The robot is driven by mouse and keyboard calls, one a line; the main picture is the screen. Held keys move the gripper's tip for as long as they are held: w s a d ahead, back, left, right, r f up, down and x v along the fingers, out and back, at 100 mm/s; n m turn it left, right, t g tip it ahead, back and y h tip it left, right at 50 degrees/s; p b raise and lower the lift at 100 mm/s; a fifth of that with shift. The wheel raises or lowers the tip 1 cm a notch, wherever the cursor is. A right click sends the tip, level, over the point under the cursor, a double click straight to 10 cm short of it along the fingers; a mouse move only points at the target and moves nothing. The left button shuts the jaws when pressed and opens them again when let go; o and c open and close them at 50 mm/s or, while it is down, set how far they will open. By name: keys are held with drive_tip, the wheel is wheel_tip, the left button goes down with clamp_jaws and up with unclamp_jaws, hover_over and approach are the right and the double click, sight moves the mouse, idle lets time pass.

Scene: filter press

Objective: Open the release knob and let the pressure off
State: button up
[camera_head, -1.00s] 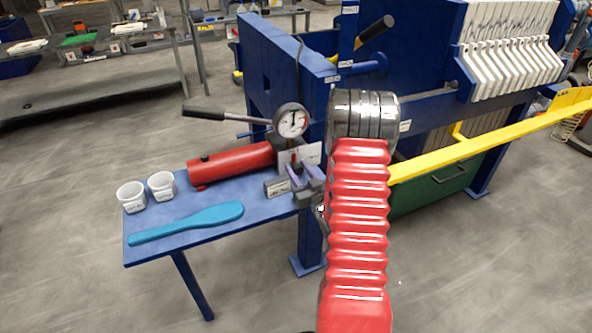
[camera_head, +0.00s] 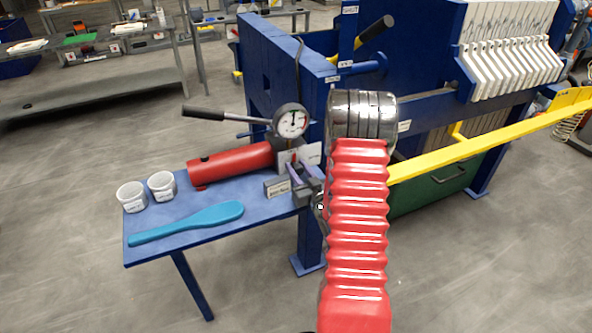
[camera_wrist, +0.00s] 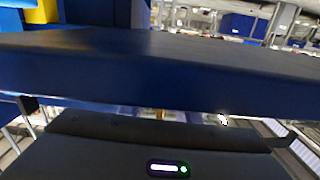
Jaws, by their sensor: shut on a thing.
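My gripper (camera_head: 304,182), with pale purple fingers, is at the pump's right end, just below the pressure gauge (camera_head: 291,120). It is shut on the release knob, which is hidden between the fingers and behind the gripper. The round white gauge has a dark needle pointing roughly upward and a red zone at its right. The red pump cylinder (camera_head: 230,164) lies on the blue shelf (camera_head: 190,245), with its dark lever (camera_head: 215,114) sticking out to the left above it. The wrist view shows mostly the shelf's blue edge (camera_wrist: 160,75), with no fingers or knob visible.
Two white cups (camera_head: 162,186) and a turquoise paddle (camera_head: 190,222) lie on the shelf's left part. The blue press frame (camera_head: 285,60) stands behind. A yellow bar (camera_head: 480,145) extends right. My red arm covers the middle. Floor at the front left is clear.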

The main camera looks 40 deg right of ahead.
drive_tip(key=shift+m, duration=1.3)
drive_tip(key=o, duration=0.7)
drive_tip(key=shift+s, duration=0.15)
drive_tip(key=v, duration=1.3)
drive_tip(key=shift+s+a, duration=0.15)
drive_tip(key=shift+s, duration=0.1)
